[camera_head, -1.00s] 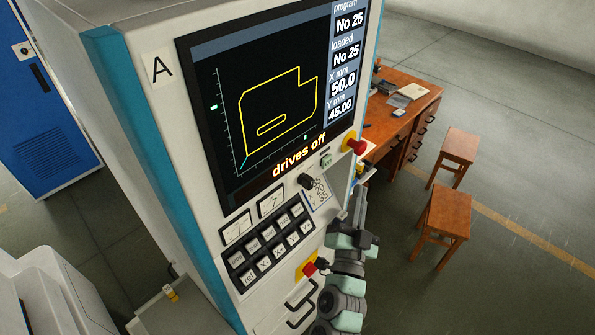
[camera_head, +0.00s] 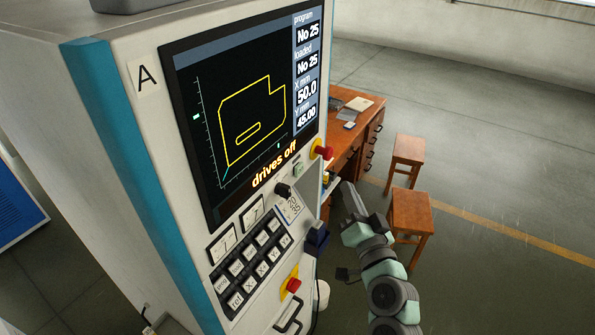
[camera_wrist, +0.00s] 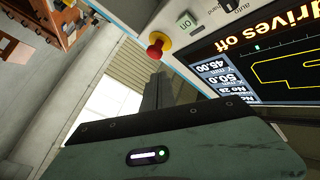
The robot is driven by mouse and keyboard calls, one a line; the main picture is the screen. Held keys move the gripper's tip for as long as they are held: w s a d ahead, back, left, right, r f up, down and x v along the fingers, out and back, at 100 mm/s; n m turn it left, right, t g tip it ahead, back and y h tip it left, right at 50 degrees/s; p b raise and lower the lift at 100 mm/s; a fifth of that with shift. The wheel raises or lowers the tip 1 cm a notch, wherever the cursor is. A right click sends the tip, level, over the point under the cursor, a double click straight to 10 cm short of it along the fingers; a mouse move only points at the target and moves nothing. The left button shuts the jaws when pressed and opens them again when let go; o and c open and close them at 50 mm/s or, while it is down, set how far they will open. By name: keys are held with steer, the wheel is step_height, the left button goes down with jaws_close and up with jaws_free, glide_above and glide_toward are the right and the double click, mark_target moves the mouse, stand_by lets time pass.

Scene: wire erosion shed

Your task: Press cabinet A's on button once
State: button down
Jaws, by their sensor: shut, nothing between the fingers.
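Cabinet A (camera_head: 120,150) stands at left in the head view, marked with a letter A plate. Its screen (camera_head: 240,110) reads "drives off". The small pale green on button (camera_head: 298,169) sits below the screen's lower right corner, beneath a red mushroom button (camera_head: 322,152). In the wrist view the on button (camera_wrist: 187,23) is upside down, near the red mushroom button (camera_wrist: 158,43). My gripper (camera_head: 347,186) is shut and empty, off the panel's right edge, apart from the on button. Its dark fingers (camera_wrist: 157,93) also show in the wrist view.
A black selector knob (camera_head: 283,191) sits just below the on button. A keypad (camera_head: 250,262) and a second red button (camera_head: 293,285) lie lower on the panel. A wooden desk (camera_head: 350,130) and two stools (camera_head: 410,210) stand behind, with open floor at right.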

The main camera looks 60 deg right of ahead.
mark_target(299, 169)
steer(key=w+p, duration=0.4)
steer(key=w, duration=0.4)
steer(key=shift+w, duration=0.4)
steer(key=shift+w, duration=0.15)
stand_by(1.7)
steer(key=shift+w, duration=0.3)
steer(key=shift+w, duration=0.35)
stand_by(0.6)
steer(key=shift+s, duration=0.1)
steer(key=shift+s+b, duration=0.5)
steer(key=shift+s, duration=0.2)
